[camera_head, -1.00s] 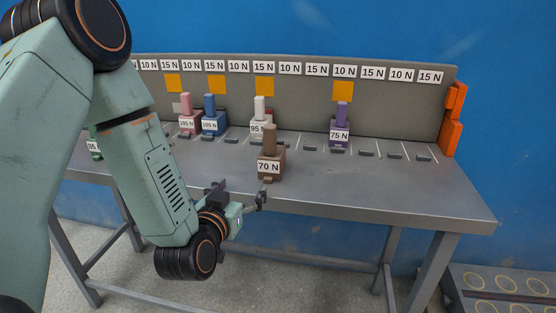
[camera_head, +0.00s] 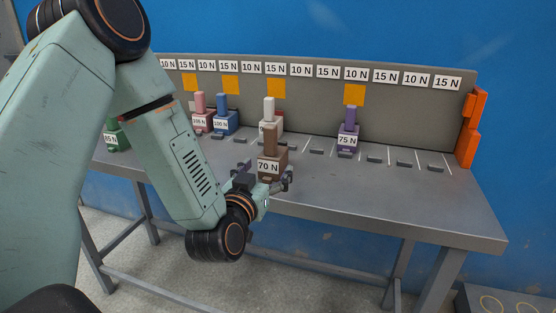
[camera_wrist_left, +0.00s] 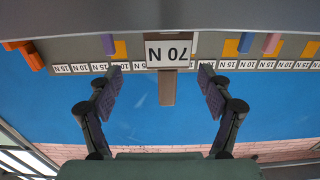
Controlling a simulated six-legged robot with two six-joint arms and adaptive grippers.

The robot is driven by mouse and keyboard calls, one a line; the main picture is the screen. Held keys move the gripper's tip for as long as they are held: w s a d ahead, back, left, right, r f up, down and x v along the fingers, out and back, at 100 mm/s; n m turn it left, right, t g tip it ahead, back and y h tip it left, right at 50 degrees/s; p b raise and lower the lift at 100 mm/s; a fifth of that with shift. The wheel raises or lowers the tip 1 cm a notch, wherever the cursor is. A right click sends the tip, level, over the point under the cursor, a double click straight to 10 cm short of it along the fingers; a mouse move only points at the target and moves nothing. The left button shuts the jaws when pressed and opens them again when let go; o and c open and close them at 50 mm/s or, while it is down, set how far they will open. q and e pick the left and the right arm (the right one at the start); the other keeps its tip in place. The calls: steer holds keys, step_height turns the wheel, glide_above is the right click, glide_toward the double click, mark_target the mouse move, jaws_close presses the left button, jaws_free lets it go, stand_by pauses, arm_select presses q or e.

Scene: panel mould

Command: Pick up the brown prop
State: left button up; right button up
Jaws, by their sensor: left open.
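The brown prop (camera_head: 271,156) is a block with an upright post and a "70 N" label, standing near the front edge of the grey table (camera_head: 400,200). My left gripper (camera_head: 266,178) is open at the table's front edge, just in front of the prop, with its fingers spread to either side of the prop's lower part. In the left wrist view, which is upside down, the prop (camera_wrist_left: 167,88) shows between the two open fingers (camera_wrist_left: 160,92), with no contact visible. My right gripper is not in view.
Pink (camera_head: 201,115), blue (camera_head: 222,117), white (camera_head: 269,113), purple (camera_head: 348,132) and green (camera_head: 117,134) props stand on the table around it. A grey back panel (camera_head: 420,120) bears force labels and orange squares. The table's right part is free of props.

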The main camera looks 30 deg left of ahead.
mark_target(267, 161)
arm_select(q)
steer(key=b+x, duration=0.1)
steer(key=x, duration=0.2)
steer(key=a+b+x, duration=0.1)
steer(key=x, duration=0.2)
steer(key=shift+w+a, duration=0.1)
steer(key=shift+w+f, duration=0.1)
steer(key=shift+w, duration=0.4)
steer(key=shift+s, duration=0.15)
steer(key=shift+c, duration=0.7)
steer(key=c, duration=1.4)
steer(key=shift+r, duration=0.2)
